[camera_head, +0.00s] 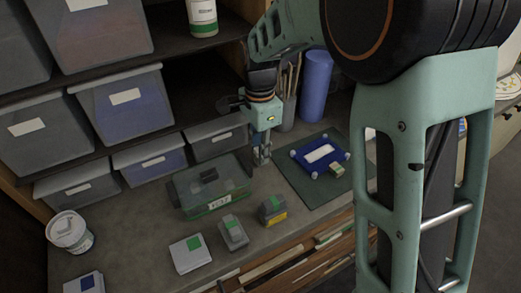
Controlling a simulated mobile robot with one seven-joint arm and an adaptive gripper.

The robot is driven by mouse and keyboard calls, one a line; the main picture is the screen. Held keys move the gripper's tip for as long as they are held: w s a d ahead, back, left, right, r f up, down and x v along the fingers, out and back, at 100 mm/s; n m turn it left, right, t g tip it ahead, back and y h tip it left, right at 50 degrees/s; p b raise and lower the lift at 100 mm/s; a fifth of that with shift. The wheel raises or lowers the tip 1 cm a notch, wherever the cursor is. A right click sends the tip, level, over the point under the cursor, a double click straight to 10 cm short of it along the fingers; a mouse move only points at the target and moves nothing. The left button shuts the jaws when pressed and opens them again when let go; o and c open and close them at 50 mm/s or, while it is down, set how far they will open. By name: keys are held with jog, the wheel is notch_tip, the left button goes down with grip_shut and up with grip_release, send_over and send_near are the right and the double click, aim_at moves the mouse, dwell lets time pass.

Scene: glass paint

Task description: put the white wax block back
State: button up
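A pale, whitish block with a green label (190,254) lies on the worktop at the front; it may be the white wax block, but I cannot be sure. My gripper (262,158) points down over the worktop, between a lidded clear box with a green-edged label (212,187) and a dark green mat (300,193). It is behind and right of the pale block and well apart from it. I see no object in its fingers, but they are too small to tell whether they are open or shut.
A grey block (233,233) and a grey-yellow block (272,211) stand right of the pale block. A blue frame (345,150) and a small green-topped block (337,170) sit on the mat. A white tub (70,233) stands left. Shelf bins (125,105) line the back.

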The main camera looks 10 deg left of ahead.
jog(key=o, duration=0.4)
notch_tip(320, 180, up, 12)
jog(key=shift+r, duration=0.2)
dwell(0.6)
